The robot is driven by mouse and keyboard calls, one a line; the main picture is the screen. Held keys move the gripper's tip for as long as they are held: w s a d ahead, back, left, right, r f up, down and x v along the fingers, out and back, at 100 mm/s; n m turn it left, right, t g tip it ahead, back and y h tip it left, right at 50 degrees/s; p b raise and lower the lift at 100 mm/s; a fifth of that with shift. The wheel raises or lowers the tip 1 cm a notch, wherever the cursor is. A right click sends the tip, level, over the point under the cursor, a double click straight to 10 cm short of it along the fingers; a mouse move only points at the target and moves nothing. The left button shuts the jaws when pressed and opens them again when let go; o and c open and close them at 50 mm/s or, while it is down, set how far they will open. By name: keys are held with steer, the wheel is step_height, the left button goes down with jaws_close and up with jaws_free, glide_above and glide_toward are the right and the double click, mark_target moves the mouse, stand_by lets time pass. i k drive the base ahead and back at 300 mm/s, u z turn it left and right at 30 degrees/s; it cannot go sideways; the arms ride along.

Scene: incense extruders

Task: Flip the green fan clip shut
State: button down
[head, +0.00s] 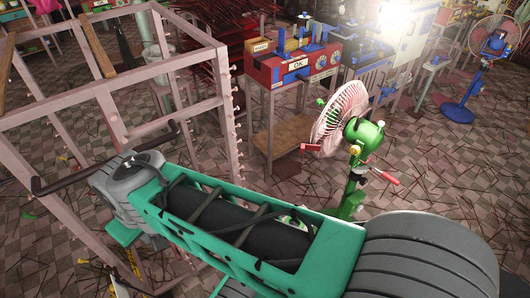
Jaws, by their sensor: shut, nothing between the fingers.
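The green fan (364,136) stands right of centre, beyond my arm. Its round pale guard (340,115) faces left, and its green post (353,190) runs down behind my arm. A red tab (312,148) shows at the guard's lower left edge. A lever with a red handle (385,178) sticks out to the right from the post, below the motor. I cannot tell which of these is the clip, nor whether it is open or shut. My gripper is not visible. My teal and grey arm crosses the lower picture and hides the fan's base.
A pale metal frame (108,112) stands at the left, close to my arm. A red machine marked OK (298,67) sits on a stand behind the fan. A blue fan (487,72) stands far right. Floor (455,170) right of the green fan is mostly clear, with scattered sticks.

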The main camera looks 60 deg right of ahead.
mark_target(304, 147)
steer(key=u, duration=0.15)
steer(key=k, duration=0.7)
steer(key=z, duration=0.95)
steer(key=i, duration=0.5)
